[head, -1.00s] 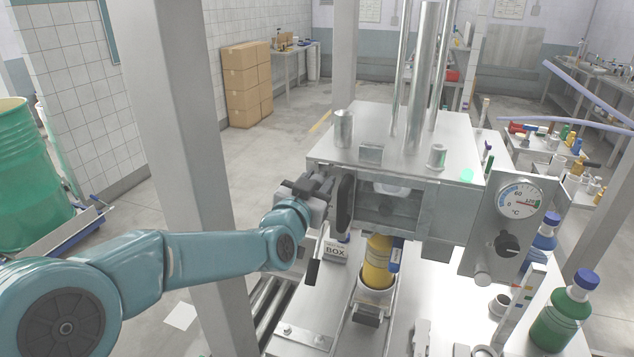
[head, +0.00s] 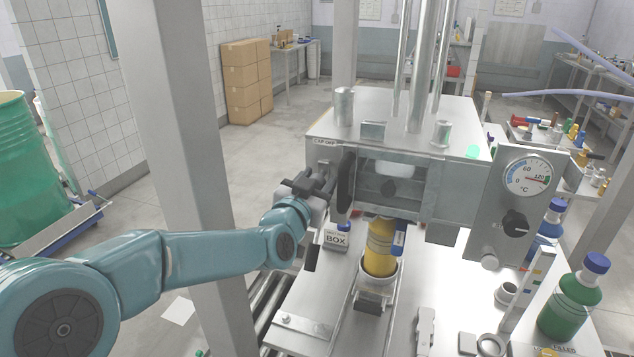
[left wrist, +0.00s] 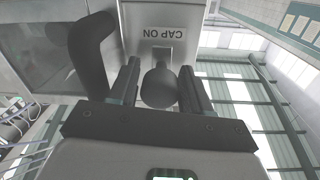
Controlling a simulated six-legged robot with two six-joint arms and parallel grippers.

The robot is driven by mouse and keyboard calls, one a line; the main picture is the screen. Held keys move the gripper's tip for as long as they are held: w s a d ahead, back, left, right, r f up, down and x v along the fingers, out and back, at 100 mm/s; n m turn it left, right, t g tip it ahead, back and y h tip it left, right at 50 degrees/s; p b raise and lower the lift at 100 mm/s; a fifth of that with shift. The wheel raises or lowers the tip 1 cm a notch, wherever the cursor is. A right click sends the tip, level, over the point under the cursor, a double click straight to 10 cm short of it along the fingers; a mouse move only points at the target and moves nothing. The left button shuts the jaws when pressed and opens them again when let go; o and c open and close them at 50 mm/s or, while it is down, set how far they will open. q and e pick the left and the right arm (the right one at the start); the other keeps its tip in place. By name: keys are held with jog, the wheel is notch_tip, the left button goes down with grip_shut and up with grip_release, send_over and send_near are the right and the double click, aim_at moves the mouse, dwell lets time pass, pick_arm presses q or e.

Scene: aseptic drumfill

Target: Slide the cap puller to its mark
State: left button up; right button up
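The cap puller shows in the left wrist view as a dark round knob (left wrist: 160,86) in front of a pale plate (left wrist: 150,30) with an upside-down label that seems to read "CAP ON". In the head view the knob is hidden behind my left gripper (head: 316,184); a "CAP OFF" label (head: 325,141) shows above it on the steel machine (head: 400,208). In the left wrist view my left gripper's fingers (left wrist: 160,72) stand either side of the knob, with narrow gaps; contact is not clear. My right gripper is not in view.
A black curved handle (head: 345,181) stands close to the right of my gripper; it also shows in the left wrist view (left wrist: 92,56). A grey post (head: 180,150) rises behind my arm.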

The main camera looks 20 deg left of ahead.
pick_arm(q)
jog(key=shift+s, duration=0.25)
jog(key=s+a+b, duration=0.1)
jog(key=s+b, duration=0.2)
jog(key=s, duration=1.3)
jog(key=shift+b, duration=0.4)
jog(key=shift+a, duration=0.1)
